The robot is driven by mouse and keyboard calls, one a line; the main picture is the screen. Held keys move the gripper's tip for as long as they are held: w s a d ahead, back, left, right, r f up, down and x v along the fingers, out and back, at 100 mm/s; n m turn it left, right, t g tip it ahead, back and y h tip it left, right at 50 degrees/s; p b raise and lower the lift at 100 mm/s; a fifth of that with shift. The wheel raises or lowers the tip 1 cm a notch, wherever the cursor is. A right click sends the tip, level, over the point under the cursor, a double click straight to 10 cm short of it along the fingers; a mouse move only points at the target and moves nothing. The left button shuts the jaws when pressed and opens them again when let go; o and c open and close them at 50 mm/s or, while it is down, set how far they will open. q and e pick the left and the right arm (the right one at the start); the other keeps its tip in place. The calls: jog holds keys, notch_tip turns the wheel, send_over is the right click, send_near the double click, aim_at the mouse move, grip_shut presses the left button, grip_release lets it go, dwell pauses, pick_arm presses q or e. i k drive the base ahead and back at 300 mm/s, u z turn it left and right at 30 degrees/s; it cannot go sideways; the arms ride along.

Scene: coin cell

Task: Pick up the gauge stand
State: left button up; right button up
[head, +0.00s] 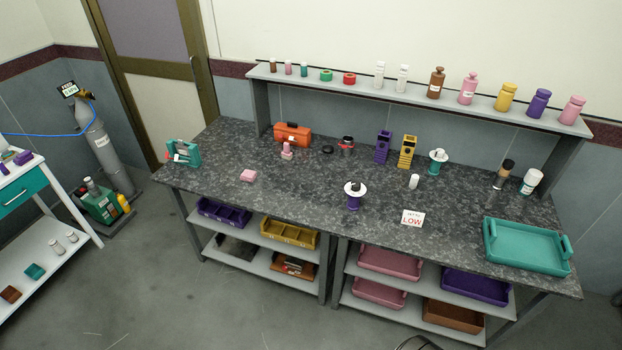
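No label marks the gauge stand, and I cannot tell for certain which thing it is. A purple stand with a white disc (353,197) is upright near the middle front of the dark speckled worktop (300,195). A similar teal stand with a white disc (437,160) is upright farther back and to the right. A teal device (184,153) with white and red parts sits at the worktop's left end. All three rest on the worktop with nothing holding them. Neither of my grippers shows in the head view.
A white sign reading LOW (412,218) is right of the purple stand. A teal tray (527,249) fills the right end. Purple (382,147) and yellow (407,151) racks and an orange toolbox (292,134) are at the back. A shelf with bottles (350,85) runs behind.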

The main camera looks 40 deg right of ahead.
aim_at(352, 205)
jog(key=z, duration=0.1)
jog(key=i, duration=1.45)
jog(key=z, duration=1.05)
jog(key=i, duration=0.85)
jog(key=z, duration=0.9)
